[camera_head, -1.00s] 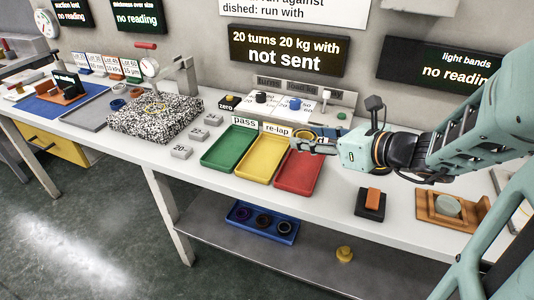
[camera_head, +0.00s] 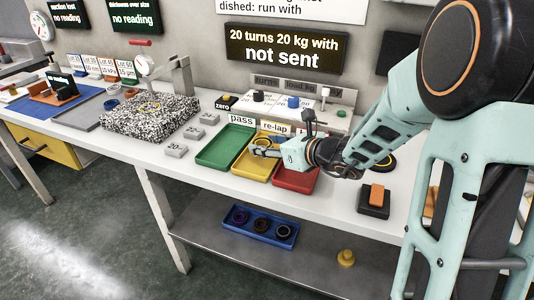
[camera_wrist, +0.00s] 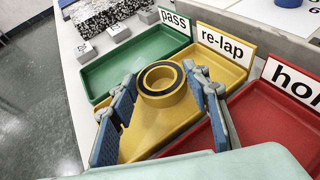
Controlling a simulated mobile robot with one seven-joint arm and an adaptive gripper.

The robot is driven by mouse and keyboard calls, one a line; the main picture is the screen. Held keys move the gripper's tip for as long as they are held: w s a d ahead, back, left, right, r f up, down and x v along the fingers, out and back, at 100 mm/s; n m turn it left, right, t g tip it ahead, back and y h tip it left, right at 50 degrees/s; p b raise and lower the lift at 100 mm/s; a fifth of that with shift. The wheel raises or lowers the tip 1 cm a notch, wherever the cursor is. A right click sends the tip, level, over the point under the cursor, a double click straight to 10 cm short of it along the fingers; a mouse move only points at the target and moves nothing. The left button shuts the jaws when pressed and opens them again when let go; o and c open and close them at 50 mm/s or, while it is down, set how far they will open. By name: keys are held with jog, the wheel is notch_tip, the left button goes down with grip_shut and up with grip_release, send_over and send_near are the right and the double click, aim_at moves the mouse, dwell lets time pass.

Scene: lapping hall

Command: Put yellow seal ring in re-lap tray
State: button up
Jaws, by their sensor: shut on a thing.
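Ring and fingers are over the yellow re-lap tray (camera_wrist: 137,143), whose label reads "re-lap". Whether the ring touches the tray floor I cannot tell. In the head view my gripper (camera_head: 262,149) is over the same yellow tray (camera_head: 246,170), and the ring is hard to make out there.
The green pass tray (camera_wrist: 131,57) is left of the re-lap tray, and the red tray (camera_wrist: 273,115) is right of it. Small grey weights (camera_head: 176,151) and a speckled granite block (camera_head: 150,118) lie further left. An orange-topped black block (camera_head: 374,200) is to the right.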

notch_tip(320, 180, down, 2)
jog(key=shift+f, duration=0.1)
jog(key=shift+f+b, duration=0.2)
jog(key=shift+b, duration=0.2)
jog(key=o, duration=1.3)
jog(key=shift+r, duration=0.1)
jog(key=shift+s+d+r+p, duration=0.15)
jog(key=shift+d+r+p, duration=0.15)
jog(key=shift+p, duration=0.1)
jog(key=p+v, duration=0.2)
jog(key=v, duration=0.9)
jog(key=shift+s+d+r, duration=0.1)
jog(key=shift+s, duration=0.1)
